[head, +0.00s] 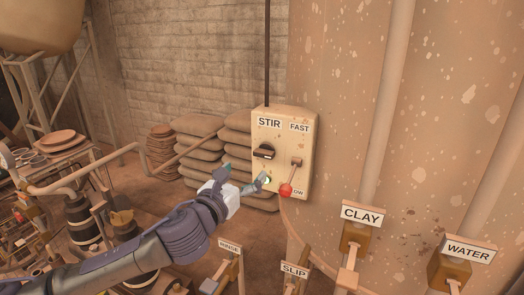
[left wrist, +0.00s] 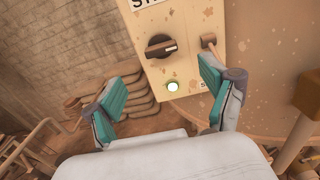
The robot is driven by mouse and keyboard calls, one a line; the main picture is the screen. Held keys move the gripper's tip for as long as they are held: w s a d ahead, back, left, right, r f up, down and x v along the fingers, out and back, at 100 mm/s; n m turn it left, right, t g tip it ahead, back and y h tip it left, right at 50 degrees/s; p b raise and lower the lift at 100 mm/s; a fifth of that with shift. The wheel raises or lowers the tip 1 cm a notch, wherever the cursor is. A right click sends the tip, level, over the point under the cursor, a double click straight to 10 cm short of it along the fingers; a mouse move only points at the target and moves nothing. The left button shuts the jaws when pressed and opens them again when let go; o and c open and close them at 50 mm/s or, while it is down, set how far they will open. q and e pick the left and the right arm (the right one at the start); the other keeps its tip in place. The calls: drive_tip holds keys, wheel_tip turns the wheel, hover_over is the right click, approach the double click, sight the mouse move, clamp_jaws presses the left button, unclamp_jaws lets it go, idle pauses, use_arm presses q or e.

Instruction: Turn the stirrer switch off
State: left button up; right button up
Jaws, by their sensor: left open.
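The stirrer switch (head: 264,152) is a black rotary knob on a cream control box (head: 284,135) labelled STIR. Its handle lies roughly sideways, with a pale mark at its right end. It also shows in the left wrist view (left wrist: 160,46). A lit white-green lamp (left wrist: 172,87) sits below the knob. My left gripper (head: 246,180) is open and empty, just below and in front of the knob. In the left wrist view its teal-padded fingers (left wrist: 168,97) stand wide apart below the knob, not touching it. My right gripper is not in view.
Levers labelled CLAY (head: 362,214), WATER (head: 468,249) and SLIP (head: 294,270) stand at lower right. A large tank is behind; stacked sacks (head: 196,150) lie left of the box.

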sight(262, 156)
use_arm(q)
drive_tip(key=p+x, duration=0.1)
drive_tip(key=x, duration=0.3)
drive_tip(key=shift+w+d+r, duration=0.15)
drive_tip(key=x, duration=0.2)
drive_tip(key=p+x, duration=0.1)
drive_tip(key=x, duration=0.1)
drive_tip(key=shift+w+d+f, duration=0.15)
drive_tip(key=shift+w+f, duration=0.1)
drive_tip(key=shift+w, duration=0.1)
drive_tip(key=shift+w+d+p, duration=0.15)
drive_tip(key=shift+w+p, duration=0.25)
drive_tip(key=shift+w, duration=0.1)
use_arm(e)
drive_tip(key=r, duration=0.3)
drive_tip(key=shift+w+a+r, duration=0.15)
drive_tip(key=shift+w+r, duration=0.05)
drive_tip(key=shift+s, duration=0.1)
use_arm(q)
drive_tip(key=c, duration=1.2)
drive_tip(key=shift+o, duration=0.2)
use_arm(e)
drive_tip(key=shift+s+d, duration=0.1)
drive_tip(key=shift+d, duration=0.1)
